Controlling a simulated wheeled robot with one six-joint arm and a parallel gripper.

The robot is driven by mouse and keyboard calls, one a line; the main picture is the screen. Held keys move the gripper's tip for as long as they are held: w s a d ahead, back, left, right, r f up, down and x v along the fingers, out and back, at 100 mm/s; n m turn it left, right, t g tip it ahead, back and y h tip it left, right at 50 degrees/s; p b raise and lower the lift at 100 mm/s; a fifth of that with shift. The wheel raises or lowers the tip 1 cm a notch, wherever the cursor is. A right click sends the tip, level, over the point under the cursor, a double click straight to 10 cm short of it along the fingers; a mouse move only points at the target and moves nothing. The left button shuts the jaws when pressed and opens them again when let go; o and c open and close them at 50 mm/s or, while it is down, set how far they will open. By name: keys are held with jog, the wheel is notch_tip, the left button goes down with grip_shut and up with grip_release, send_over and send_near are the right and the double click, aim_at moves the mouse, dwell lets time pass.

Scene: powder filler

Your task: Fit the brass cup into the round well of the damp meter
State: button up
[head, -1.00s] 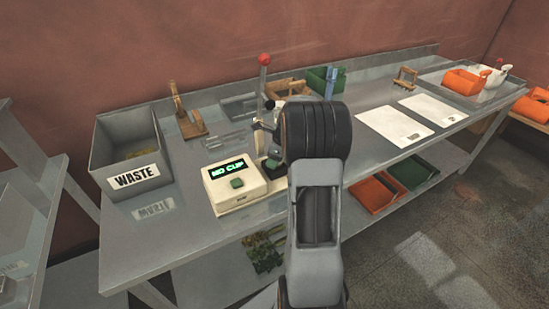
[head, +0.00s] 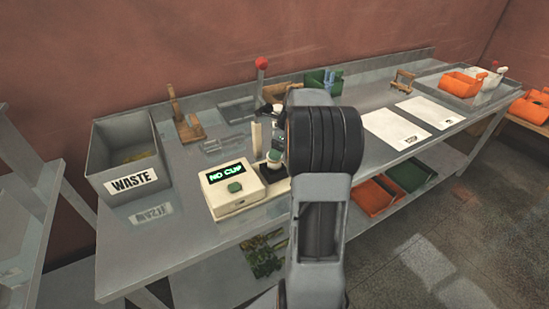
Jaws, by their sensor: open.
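The damp meter (head: 233,203) is a cream box on the bench left of my arm. Its green display (head: 227,173) reads NO CUP, with a green button (head: 235,187) below. My arm covers the area to its right, and I cannot make out its round well. I cannot make out the brass cup in view. My arm's dark, ribbed joint stands large in front of the powder filler (head: 262,78), whose red-knobbed lever rises behind it. My gripper is hidden behind this joint, so its place relative to the meter does not show.
A grey WASTE bin (head: 127,203) stands at the bench's left end. A wooden stand (head: 184,120) is behind, towards the wall. The bench front left of the meter is clear.

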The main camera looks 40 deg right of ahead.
jog(key=s+a+r+n+h, duration=0.1)
jog(key=s+a+r+n, duration=0.25)
jog(key=a+n, duration=0.3)
jog(key=s+a+r+n, duration=0.2)
jog(key=a+r+n, duration=0.25)
jog(key=a, duration=0.25)
jog(key=s+a+f+n+t+h, duration=0.1)
jog(key=s+a+f+n, duration=0.3)
jog(key=s+a+n, duration=0.6)
jog(key=n, duration=0.7)
jog(key=shift+s+a+f+n+t, duration=0.2)
jog(key=shift+s+a+n+t, duration=0.1)
jog(key=shift+s+n, duration=0.1)
